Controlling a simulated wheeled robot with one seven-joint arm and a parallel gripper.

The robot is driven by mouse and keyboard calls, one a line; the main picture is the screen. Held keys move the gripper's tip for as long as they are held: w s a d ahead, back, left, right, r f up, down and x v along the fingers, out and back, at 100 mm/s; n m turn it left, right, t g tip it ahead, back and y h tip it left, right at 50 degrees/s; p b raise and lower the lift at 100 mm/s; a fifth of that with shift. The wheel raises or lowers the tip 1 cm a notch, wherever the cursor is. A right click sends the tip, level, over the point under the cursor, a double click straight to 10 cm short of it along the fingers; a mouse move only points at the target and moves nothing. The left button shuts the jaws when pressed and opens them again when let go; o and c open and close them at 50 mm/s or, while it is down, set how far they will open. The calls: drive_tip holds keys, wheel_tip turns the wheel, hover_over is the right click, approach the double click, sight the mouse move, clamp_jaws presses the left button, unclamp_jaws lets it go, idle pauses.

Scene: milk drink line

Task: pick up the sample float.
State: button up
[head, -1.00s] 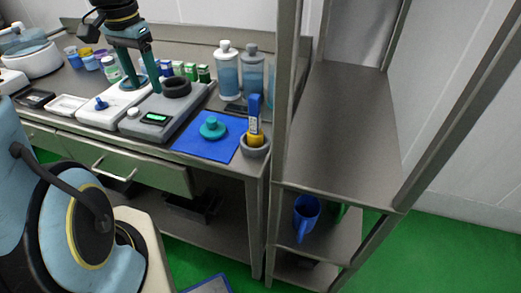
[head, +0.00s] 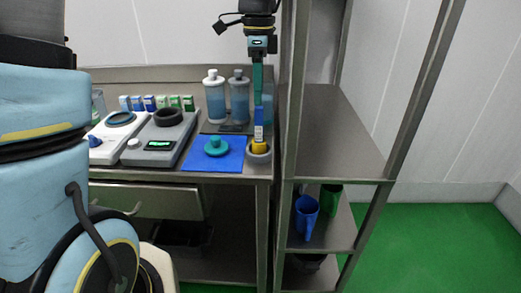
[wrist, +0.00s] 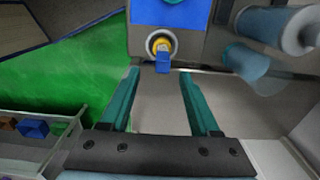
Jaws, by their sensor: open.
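The sample float (head: 259,131) has a blue stem, a pale label and a yellow lower part. It stands upright in a round grey holder (head: 259,158) at the bench's right front corner. In the wrist view the float (wrist: 162,62) shows end-on, blue tip towards me, with the holder around its base. My gripper (head: 257,100) points down above the float, its teal fingers at about the top of the stem. In the wrist view my gripper (wrist: 160,75) is open and empty, and the blue tip lies just past the fingertips, roughly centred between them.
A blue mat (head: 233,163) with a teal knobbed piece (head: 216,146) lies left of the holder. Two bottles (head: 214,98) stand behind. A grey scale (head: 160,144) is further left. A metal shelf rack (head: 291,120) rises close on the right.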

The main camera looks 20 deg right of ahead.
sight(259, 107)
drive_tip(key=shift+w+d+f+p, duration=0.1)
drive_tip(key=shift+f+p, duration=0.3)
drive_tip(key=shift+f, duration=1.15)
drive_tip(key=shift+w+f+p, duration=0.1)
drive_tip(key=shift+f+p, duration=0.3)
drive_tip(key=shift+f, duration=1.15)
drive_tip(key=shift+c, duration=0.2)
clamp_jaws()
